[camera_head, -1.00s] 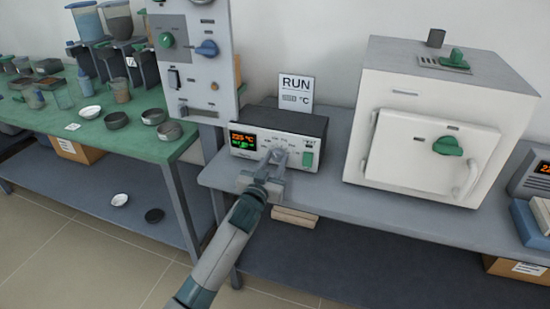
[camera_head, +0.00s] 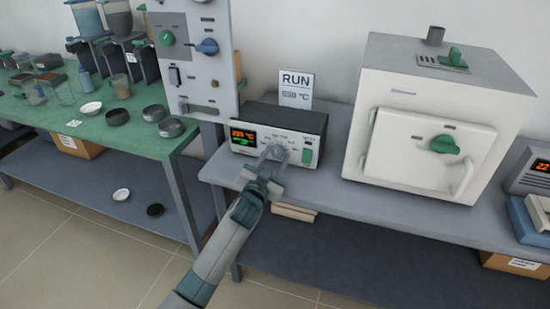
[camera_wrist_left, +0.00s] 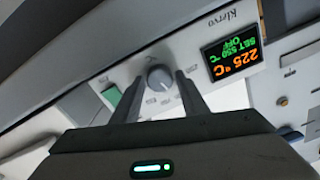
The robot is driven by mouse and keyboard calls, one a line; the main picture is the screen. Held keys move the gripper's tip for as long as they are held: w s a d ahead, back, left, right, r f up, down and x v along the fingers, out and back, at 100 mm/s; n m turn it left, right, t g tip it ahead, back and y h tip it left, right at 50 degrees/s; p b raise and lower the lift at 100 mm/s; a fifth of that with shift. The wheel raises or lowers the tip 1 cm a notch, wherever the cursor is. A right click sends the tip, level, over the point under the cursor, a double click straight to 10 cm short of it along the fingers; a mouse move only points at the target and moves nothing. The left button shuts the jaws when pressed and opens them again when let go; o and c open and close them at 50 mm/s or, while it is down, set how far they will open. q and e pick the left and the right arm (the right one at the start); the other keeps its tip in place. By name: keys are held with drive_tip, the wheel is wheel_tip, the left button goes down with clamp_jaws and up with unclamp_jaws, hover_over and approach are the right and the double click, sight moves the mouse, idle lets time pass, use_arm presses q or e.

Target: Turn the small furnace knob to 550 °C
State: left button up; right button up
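The small furnace controller (camera_head: 290,121) is a dark box with a light front panel on the grey bench. Its display (camera_wrist_left: 231,58) in the left wrist view reads 225 °C, SET 550 °C and OFF. The grey round knob (camera_wrist_left: 158,77) sits on the panel between the display and a green switch (camera_wrist_left: 111,96). My left gripper (camera_head: 277,152) is at the panel front. In the left wrist view its two fingers (camera_wrist_left: 160,80) stand apart, one on each side of the knob, with visible gaps. In the head view the gripper largely hides the knob. My right gripper is out of view.
A RUN sign (camera_head: 295,88) with a °C line stands behind the controller. A white muffle furnace (camera_head: 387,150) stands to the right on the same bench (camera_head: 335,185). A tall grey panel (camera_head: 205,75) stands to the left, beside a green table (camera_head: 60,116) with dishes.

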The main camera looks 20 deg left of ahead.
use_arm(q)
drive_tip(key=shift+o, duration=0.6)
drive_tip(key=shift+s, duration=0.1)
drive_tip(key=shift+s, duration=0.5)
drive_tip(key=s, duration=1.6)
drive_tip(key=shift+s+a+b, duration=0.15)
drive_tip(key=shift+a+b, duration=0.15)
drive_tip(key=shift+b, duration=0.05)
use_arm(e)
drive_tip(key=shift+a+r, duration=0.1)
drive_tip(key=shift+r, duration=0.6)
